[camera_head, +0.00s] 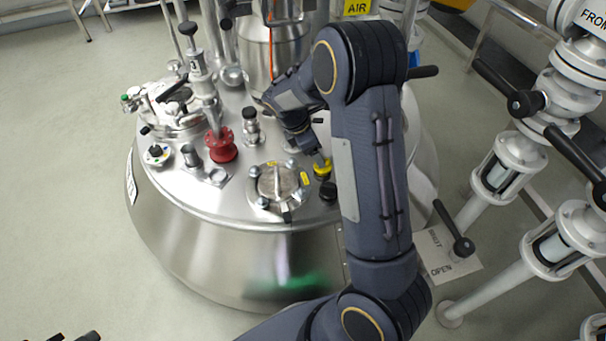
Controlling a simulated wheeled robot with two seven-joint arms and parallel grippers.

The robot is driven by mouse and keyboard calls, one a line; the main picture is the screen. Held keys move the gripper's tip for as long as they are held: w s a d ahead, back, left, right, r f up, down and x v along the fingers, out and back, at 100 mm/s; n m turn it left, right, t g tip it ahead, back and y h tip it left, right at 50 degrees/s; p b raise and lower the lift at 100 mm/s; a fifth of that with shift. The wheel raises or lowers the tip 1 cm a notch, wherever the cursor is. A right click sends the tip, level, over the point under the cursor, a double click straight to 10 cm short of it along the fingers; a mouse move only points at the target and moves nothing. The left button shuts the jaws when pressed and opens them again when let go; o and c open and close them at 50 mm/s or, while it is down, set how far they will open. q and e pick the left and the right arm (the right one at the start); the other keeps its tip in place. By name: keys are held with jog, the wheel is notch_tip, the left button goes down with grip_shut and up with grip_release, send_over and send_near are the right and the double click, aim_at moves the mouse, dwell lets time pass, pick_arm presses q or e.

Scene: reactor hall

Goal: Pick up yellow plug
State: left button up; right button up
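The yellow plug (322,171) is on the top of the steel reactor vessel (235,205), right of a round bolted cover. My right arm comes up from the bottom and bends over the vessel. Its gripper (318,153) points down at the plug, with its tip just above or against it. The arm hides part of the gripper and the area to the right. Whether the fingers are closed around the plug is too small to tell. Dark parts at the bottom left edge, probably my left gripper (72,337), are mostly cut off, away from the vessel.
A red fitting (221,147), the bolted cover (278,187), a black knob (328,190) and several valves crowd the vessel top. White pipes with black handles (510,95) stand at the right. The floor at the left is clear.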

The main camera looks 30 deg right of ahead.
jog(key=x, duration=0.1)
jog(key=b+x, duration=0.1)
jog(key=x, duration=0.1)
jog(key=shift+w+a, duration=0.1)
jog(key=shift+w, duration=0.15)
jog(key=b+x, duration=0.2)
jog(key=x, duration=0.3)
jog(key=shift+s+d+b, duration=0.2)
jog(key=shift+d+b, duration=0.05)
jog(key=shift+b, duration=0.15)
jog(key=c, duration=1)
jog(key=shift+r, duration=0.15)
jog(key=shift+c, duration=0.2)
